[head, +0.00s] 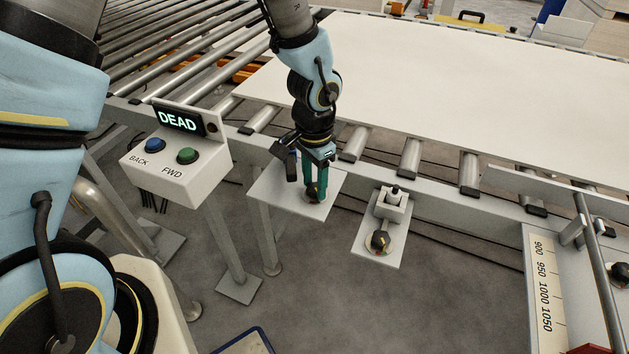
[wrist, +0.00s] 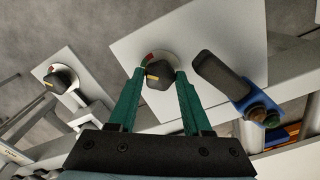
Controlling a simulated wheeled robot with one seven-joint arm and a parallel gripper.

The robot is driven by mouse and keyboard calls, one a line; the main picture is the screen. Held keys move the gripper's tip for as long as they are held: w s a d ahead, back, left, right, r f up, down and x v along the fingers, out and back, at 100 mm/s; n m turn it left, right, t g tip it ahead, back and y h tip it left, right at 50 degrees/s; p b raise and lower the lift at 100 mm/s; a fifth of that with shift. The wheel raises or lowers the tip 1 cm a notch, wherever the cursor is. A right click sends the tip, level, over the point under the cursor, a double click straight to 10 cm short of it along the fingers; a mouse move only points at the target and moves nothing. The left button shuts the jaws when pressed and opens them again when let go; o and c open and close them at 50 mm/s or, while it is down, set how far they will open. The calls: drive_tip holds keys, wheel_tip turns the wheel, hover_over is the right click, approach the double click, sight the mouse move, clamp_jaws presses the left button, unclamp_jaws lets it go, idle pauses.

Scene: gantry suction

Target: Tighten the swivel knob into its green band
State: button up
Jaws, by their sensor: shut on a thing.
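A black knob (head: 312,192) with a yellow pointer mark stands on a white plate (head: 273,194) at the conveyor's edge. In the wrist view the knob (wrist: 159,76) sits on a pale round dial with a red part showing at its upper left. The wrist view shows my gripper (wrist: 161,76) with a fingertip at each side of the knob.
A second black knob (head: 379,241) is on a neighbouring plate to the right. A dark and blue fitting (wrist: 222,76) stands close beside my gripper. A control box (head: 175,166) reads DEAD, with blue and green buttons. A large white sheet (head: 440,85) lies on the rollers.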

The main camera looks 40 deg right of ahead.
sight(314, 187)
clamp_jaws()
drive_tip(key=shift+m, duration=1.1)
drive_tip(key=o, duration=1.1)
unclamp_jaws()
drive_tip(key=shift+c, duration=0.2)
wheel_tip(314, 187, up, 11)
drive_tip(key=shift+b, duration=0.4)
drive_tip(key=shift+f, duration=0.1)
